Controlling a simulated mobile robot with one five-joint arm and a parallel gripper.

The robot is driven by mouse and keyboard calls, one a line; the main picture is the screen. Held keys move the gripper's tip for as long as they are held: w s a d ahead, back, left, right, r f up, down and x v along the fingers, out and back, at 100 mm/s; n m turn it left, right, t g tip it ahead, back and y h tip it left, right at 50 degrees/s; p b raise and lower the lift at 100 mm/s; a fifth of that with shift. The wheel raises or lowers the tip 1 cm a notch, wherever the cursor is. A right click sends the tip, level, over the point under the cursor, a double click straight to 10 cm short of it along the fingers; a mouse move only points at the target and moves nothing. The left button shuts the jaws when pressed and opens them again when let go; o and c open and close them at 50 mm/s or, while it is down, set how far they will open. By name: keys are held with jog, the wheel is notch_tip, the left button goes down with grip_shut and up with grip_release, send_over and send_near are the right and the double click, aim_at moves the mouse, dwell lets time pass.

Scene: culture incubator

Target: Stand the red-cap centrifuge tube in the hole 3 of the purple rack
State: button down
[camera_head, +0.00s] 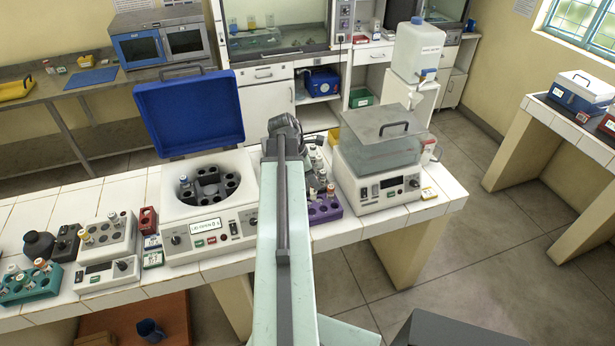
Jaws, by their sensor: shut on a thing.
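The purple rack (325,210) stands on the white tiled bench, just right of my arm, with its left part hidden behind the arm. Its dark holes show, but I cannot read hole numbers. A small tube with a red-orange cap (331,188) stands upright at the rack; I cannot tell whether it is the task's tube. My gripper (285,126) is at the far end of my raised arm, seen from behind, left of and beyond the rack. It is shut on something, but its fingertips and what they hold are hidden.
Left of my arm is an open centrifuge (209,235) with a raised blue lid (190,112). Right of the rack is a water bath (382,165) with a clear lid. Several bottles (318,160) stand behind the rack.

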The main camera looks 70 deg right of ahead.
aim_at(312, 195)
jog(key=f+b, duration=0.4)
jog(key=f, duration=0.1)
jog(key=shift+w+f+b, duration=0.2)
jog(key=shift+b, duration=0.2)
jog(key=shift+r, duration=0.1)
jog(key=shift+a+f, duration=0.1)
jog(key=shift+f, duration=0.2)
jog(key=shift+f+b, duration=0.1)
jog(key=shift+b, duration=0.2)
jog(key=shift+f+b, duration=0.8)
